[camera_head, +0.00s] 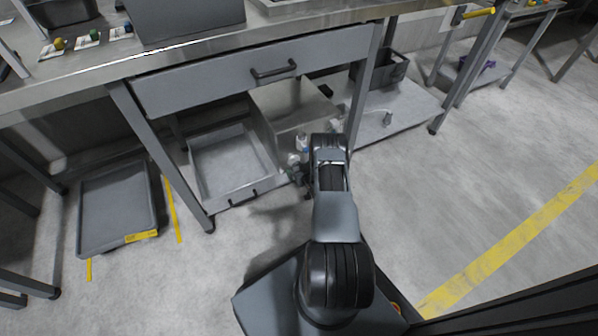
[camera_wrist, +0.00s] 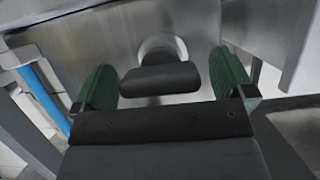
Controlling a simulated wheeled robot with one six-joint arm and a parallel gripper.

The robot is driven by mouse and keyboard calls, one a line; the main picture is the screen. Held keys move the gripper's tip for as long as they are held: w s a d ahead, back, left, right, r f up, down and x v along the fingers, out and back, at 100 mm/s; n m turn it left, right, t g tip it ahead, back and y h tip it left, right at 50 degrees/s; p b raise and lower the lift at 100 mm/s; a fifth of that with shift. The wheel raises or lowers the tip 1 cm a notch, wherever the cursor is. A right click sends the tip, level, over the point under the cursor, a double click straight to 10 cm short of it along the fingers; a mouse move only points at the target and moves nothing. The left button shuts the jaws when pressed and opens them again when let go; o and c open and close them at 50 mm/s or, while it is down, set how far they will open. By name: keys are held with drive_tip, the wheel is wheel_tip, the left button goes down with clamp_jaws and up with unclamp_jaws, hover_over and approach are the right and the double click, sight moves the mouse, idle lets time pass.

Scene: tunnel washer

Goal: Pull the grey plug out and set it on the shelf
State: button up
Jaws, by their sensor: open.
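The grey plug (camera_wrist: 160,79) has a dark bar-like handle and sits in a pale round socket (camera_wrist: 163,46) on a metal panel in the wrist view. My gripper (camera_wrist: 164,84) is open, with one green-padded finger on either side of the handle. A gap shows between the handle and each pad. In the head view my gripper (camera_head: 297,172) is small and partly hidden beside my arm, under the bench, and I cannot make out the plug there. A low pale shelf (camera_head: 415,112) lies under the bench to the right.
A small item (camera_head: 387,118) and a dark bin (camera_head: 385,68) are on the low shelf. A drawer with a handle (camera_head: 273,72) hangs above. A grey tray (camera_head: 235,191) is at left of my gripper. A blue pipe (camera_wrist: 42,96) runs at left in the wrist view. Floor at right is clear.

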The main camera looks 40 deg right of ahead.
drive_tip(key=shift+w+f, duration=0.1)
drive_tip(key=shift+w, duration=0.2)
drive_tip(key=c, duration=1.6)
drive_tip(key=shift+c, duration=0.2)
drive_tip(key=shift+s, duration=0.15)
drive_tip(key=s+a+p, duration=0.1)
drive_tip(key=s+p, duration=0.2)
drive_tip(key=s, duration=0.5)
drive_tip(key=shift+s, duration=0.25)
idle(1.6)
drive_tip(key=shift+a, duration=0.1)
idle(0.7)
